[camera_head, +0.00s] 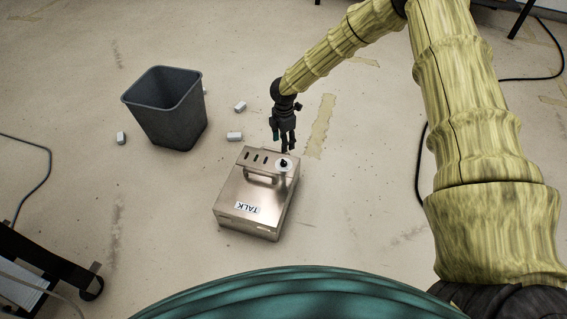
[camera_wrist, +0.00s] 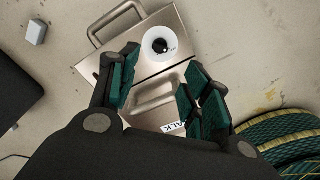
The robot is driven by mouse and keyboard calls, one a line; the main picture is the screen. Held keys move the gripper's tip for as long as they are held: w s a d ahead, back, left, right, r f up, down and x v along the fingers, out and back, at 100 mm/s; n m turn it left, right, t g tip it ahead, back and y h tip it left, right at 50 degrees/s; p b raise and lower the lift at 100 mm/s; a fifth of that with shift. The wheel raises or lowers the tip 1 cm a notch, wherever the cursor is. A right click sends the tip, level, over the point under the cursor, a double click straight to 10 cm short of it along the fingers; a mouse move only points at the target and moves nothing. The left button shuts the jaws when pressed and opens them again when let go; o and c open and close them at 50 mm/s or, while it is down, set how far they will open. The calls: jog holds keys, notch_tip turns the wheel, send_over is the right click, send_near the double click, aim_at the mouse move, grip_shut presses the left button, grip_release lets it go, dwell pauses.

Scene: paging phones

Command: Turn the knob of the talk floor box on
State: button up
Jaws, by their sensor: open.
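The talk floor box (camera_head: 247,198) is a brushed metal box on the floor with a TALK label, a handle and several slots on its top. Its knob (camera_head: 283,163) is small and black on a pale round plate near the box's upper right corner. In the wrist view the box (camera_wrist: 172,88) lies below the gripper, and the knob (camera_wrist: 160,46) shows beyond the fingertips, roughly between them. My gripper (camera_head: 285,146) is just above and behind the knob in the head view. It is open and empty, and its two fingers (camera_wrist: 158,72) are apart. I see no contact with the knob.
A dark grey bin (camera_head: 168,112) stands at the left, with small white blocks (camera_head: 235,136) on the floor near it. A black strapped object (camera_head: 45,262) is at the lower left. Black cables (camera_head: 421,165) lie on the floor. The floor around the box is mostly clear.

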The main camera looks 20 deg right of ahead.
aim_at(284, 161)
notch_tip(284, 161, down, 11)
jog(key=b, duration=0.4)
jog(key=shift+r, duration=0.15)
jog(key=c, duration=1)
